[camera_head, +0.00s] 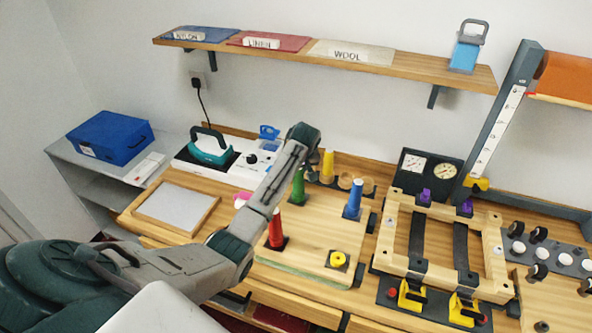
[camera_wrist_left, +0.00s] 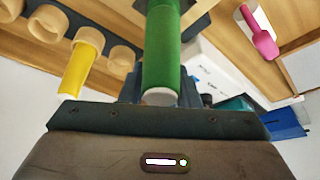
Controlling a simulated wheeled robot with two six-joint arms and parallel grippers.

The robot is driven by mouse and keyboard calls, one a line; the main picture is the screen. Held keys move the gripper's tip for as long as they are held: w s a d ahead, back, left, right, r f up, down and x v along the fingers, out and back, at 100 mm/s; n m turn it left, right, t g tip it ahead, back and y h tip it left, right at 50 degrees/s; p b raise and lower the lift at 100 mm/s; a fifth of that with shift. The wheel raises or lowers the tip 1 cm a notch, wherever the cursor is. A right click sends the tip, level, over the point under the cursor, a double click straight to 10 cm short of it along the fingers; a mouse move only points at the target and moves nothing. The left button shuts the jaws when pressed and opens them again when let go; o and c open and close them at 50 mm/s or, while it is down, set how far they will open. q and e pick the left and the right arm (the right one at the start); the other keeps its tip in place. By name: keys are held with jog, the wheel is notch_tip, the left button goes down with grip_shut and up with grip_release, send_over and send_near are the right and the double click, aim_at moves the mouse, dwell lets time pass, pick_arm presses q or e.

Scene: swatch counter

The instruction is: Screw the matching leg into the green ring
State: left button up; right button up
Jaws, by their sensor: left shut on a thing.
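The green leg (camera_head: 298,187) stands upright over a dark plate at the back left of the wooden board. My left gripper (camera_head: 302,135) is above it, mostly hiding its own jaws. In the left wrist view the green leg (camera_wrist_left: 161,55) runs between the jaws of my left gripper (camera_wrist_left: 163,92), which is shut on it. The green ring is hidden, and I cannot tell how deep the leg sits. The red leg (camera_head: 276,228) and blue leg (camera_head: 353,200) stand on their plates. The yellow ring (camera_head: 338,259) is empty. My right gripper is not in view.
The yellow leg (camera_head: 328,163) stands in the rack behind, beside empty wooden cups (camera_head: 367,185). A pink-handled tool (camera_wrist_left: 262,40) and a teal iron (camera_head: 209,150) lie left. A wooden frame (camera_head: 385,240) with yellow clamps stands right. The board's middle is clear.

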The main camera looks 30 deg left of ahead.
pick_arm(q)
jog(key=m, duration=0.2)
jog(key=m+h, duration=0.1)
jog(key=shift+w+d+f+m+t, duration=0.1)
jog(key=shift+d+m+t, duration=0.15)
jog(key=shift+m+t, duration=0.15)
jog(key=shift+d+f+m+h, duration=0.1)
jog(key=shift+m+h, duration=0.5)
jog(key=shift+m, duration=0.8)
jog(key=o, duration=1.1)
jog(key=shift+c, duration=0.2)
jog(key=shift+o, duration=0.4)
jog(key=o, duration=0.3)
jog(key=shift+o, duration=0.2)
jog(key=shift+r+t, duration=0.2)
jog(key=shift+t, duration=0.1)
jog(key=shift+r, duration=3)
